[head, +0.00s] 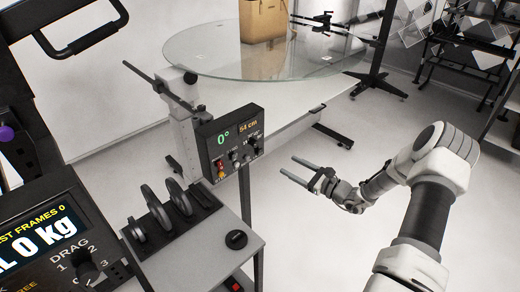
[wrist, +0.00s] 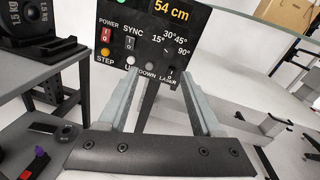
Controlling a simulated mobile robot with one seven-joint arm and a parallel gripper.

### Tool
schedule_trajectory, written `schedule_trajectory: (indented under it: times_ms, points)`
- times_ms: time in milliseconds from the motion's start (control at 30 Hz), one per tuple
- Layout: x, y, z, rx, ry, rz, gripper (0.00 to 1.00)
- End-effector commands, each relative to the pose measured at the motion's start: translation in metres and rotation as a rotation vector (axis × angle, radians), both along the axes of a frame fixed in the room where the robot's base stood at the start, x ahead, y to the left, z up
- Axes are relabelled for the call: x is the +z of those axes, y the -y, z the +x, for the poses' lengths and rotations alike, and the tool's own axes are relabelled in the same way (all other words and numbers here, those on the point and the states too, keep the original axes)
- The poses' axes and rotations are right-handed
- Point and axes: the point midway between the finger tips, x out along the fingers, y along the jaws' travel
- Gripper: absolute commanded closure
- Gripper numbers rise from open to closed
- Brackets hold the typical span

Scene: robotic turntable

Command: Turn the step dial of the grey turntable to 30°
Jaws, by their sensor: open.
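The control panel (head: 230,143) of the turntable stands on a post, with a green 0° readout and an amber 54 cm readout. Its step dial (head: 252,141) is on the right part of the face. In the wrist view the panel (wrist: 145,45) fills the upper middle, and marks 15°, 30°, 45° and 90° surround the dial (wrist: 169,50). The dial's pointer is too small to read. My gripper (head: 289,165) is open and empty, right of the panel and apart from it. In the wrist view its fingers (wrist: 161,76) spread below the dial.
The round glass top (head: 200,60) carries a tan bag (head: 263,20). A grey cart (head: 195,235) with black weight plates stands left of the panel's post. A scale display (head: 45,235) is at the lower left.

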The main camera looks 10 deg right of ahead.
Motion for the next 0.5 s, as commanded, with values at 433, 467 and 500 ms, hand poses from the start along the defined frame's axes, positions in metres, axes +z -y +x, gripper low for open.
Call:
schedule_trajectory:
  times_ms: [433,467,500]
  points:
    - [-0.017,-0.008,0.032,-0.065,-0.011,0.054,0.34]
    - [-0.018,-0.012,0.038,-0.065,-0.010,0.053,0.34]
    - [-0.017,-0.017,0.045,-0.065,-0.010,0.054,0.34]
